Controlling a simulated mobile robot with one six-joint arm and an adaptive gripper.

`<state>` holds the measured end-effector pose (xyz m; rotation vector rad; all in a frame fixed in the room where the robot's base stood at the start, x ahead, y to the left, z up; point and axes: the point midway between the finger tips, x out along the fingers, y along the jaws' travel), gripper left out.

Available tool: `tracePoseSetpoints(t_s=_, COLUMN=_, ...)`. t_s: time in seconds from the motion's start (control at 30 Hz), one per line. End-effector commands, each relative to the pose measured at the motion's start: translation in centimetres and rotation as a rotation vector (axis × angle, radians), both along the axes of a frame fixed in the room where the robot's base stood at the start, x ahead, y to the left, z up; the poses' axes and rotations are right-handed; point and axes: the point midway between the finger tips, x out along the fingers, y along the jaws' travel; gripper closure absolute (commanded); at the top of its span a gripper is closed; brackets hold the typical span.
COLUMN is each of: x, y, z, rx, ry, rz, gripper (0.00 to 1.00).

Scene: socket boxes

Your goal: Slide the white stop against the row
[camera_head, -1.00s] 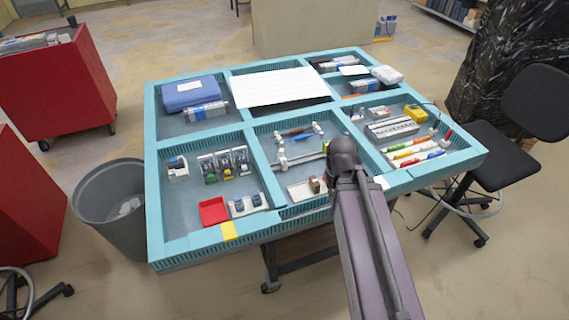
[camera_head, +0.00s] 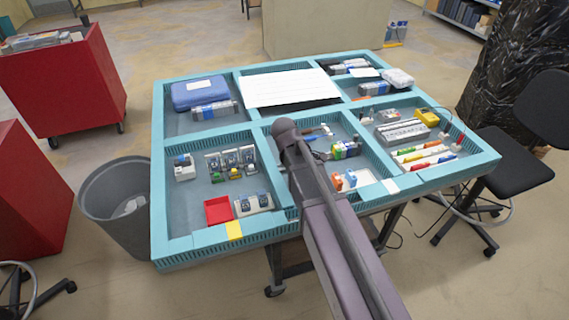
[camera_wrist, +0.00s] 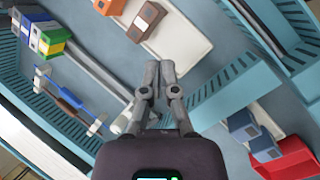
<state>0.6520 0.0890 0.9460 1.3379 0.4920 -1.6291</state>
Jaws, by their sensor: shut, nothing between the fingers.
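In the head view my own wrist hides the fingers. A pale bar, seemingly the rail (camera_wrist: 95,72), runs from the row towards my gripper. I cannot clearly make out the white stop; a whitish piece (camera_wrist: 122,120) lies beside my left finger, partly hidden.
A white tray (camera_wrist: 188,42) holds an orange block (camera_wrist: 111,5) and a brown block (camera_wrist: 147,20). Teal divider walls (camera_head: 253,150) border the compartments. A tool with a blue grip (camera_wrist: 72,99) lies beside the rail. A red bin (camera_head: 218,211) is in the left compartment.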

Motion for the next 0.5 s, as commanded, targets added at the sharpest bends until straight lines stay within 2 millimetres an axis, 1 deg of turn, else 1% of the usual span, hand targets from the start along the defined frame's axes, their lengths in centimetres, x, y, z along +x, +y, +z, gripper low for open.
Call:
tracePoseSetpoints(t_s=0.03, x=1.6, y=1.6, z=-0.2, rx=-0.038, ry=0.022, rz=0.084, gripper=1.0)
tracePoseSetpoints(t_s=0.17, x=3.9, y=5.1, z=0.2, rx=-0.15, ry=0.093, rz=0.299, gripper=1.0)
tracePoseSetpoints(t_s=0.2, x=4.6, y=6.2, z=0.3, rx=-0.184, ry=0.116, rz=0.362, gripper=1.0)
tracePoseSetpoints(t_s=0.3, x=6.0, y=9.0, z=0.7, rx=-0.267, ry=0.173, rz=0.507, gripper=1.0)
tracePoseSetpoints(t_s=0.4, x=7.0, y=11.3, z=1.1, rx=-0.337, ry=0.223, rz=0.62, gripper=1.0)
tracePoseSetpoints(t_s=0.5, x=7.5, y=13.0, z=1.4, rx=-0.387, ry=0.263, rz=0.699, gripper=1.0)
